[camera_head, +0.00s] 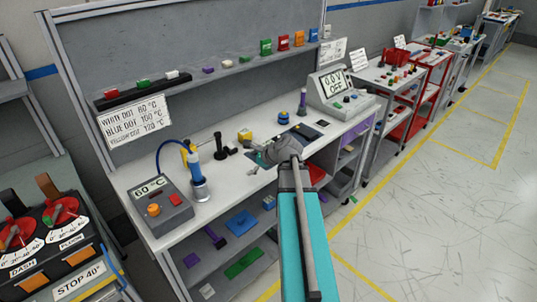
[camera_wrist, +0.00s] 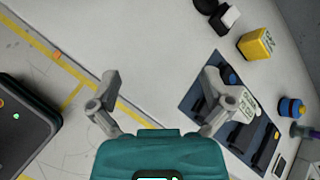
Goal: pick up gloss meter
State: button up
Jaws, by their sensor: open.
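A small pale block with dark lettering (camera_wrist: 243,103) shows in the wrist view beside the right finger; it may be the gloss meter, but the lettering is too small to read surely. It is on or over a dark blue mat (camera_wrist: 197,98) and the finger partly hides it. My gripper (camera_wrist: 163,82) is open and empty, its fingers spread over the pale bench top and its edge. In the head view my gripper (camera_head: 260,156) is over the bench's front part, and my arm hides part of the mat.
Dark blocks (camera_wrist: 265,148) lie on the mat. A yellow labelled block (camera_wrist: 257,44), a blue-and-yellow round piece (camera_wrist: 291,108) and a black knob (camera_wrist: 223,18) stand nearby. A scale-like display unit (camera_head: 341,95) is at the bench's right.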

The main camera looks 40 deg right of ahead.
jog(key=s+d+m+t+h+b, duration=0.2)
jog(key=d+m, duration=0.8)
jog(key=d, duration=0.5)
jog(key=shift+s+d+r+t+h+b, duration=0.25)
jog(key=shift+s+t+h+b, duration=0.15)
jog(key=shift+s+t+b, duration=0.5)
jog(key=b+x, duration=0.2)
jog(key=x, duration=0.5)
jog(key=shift+f+b, duration=0.1)
jog(key=shift+b, duration=0.2)
jog(key=shift+w+a+f, duration=0.1)
jog(key=shift+w+f, duration=0.05)
jog(key=shift+w, duration=0.55)
jog(key=shift+b+x, duration=1.2)
jog(key=shift+x, duration=1.4)
